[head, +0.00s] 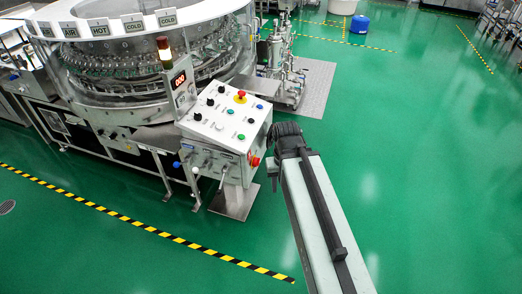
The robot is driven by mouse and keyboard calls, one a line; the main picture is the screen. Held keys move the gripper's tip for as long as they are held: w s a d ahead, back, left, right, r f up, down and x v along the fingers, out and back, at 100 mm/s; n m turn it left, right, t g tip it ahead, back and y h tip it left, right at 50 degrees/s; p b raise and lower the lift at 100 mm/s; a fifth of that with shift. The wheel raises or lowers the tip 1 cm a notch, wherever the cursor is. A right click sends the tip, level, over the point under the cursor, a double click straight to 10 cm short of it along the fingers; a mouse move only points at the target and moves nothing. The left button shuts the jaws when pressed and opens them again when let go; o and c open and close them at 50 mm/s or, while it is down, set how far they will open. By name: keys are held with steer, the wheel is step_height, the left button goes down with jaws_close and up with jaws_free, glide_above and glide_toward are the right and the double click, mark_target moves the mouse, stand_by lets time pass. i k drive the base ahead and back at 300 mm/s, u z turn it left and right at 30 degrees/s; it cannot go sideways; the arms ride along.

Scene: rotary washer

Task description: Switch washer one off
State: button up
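The rotary washer (112,108) is a large round steel machine at the upper left, with rows of glass bottles or vials showing inside. Its control box (232,115) stands on a pedestal at its front right. The sloped white top carries several black knobs, green, blue and white buttons, and a red mushroom button (240,96) on a yellow base. My gripper (284,130) is at the dark end of my arm, just right of the box.
A small display with red digits (181,79) and a signal light (165,54) stand behind the box. Steel piping equipment (279,62) stands on a grey floor plate (316,86) beyond. Yellow-black tape (145,228) crosses the left floor. Green floor is clear at right.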

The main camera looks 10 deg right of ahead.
mark_target(257, 161)
steer(key=i, duration=0.55)
steer(key=u, duration=2)
steer(key=k, duration=1.6)
steer(key=z, duration=0.45)
steer(key=i, duration=1.2)
steer(key=u, duration=0.1)
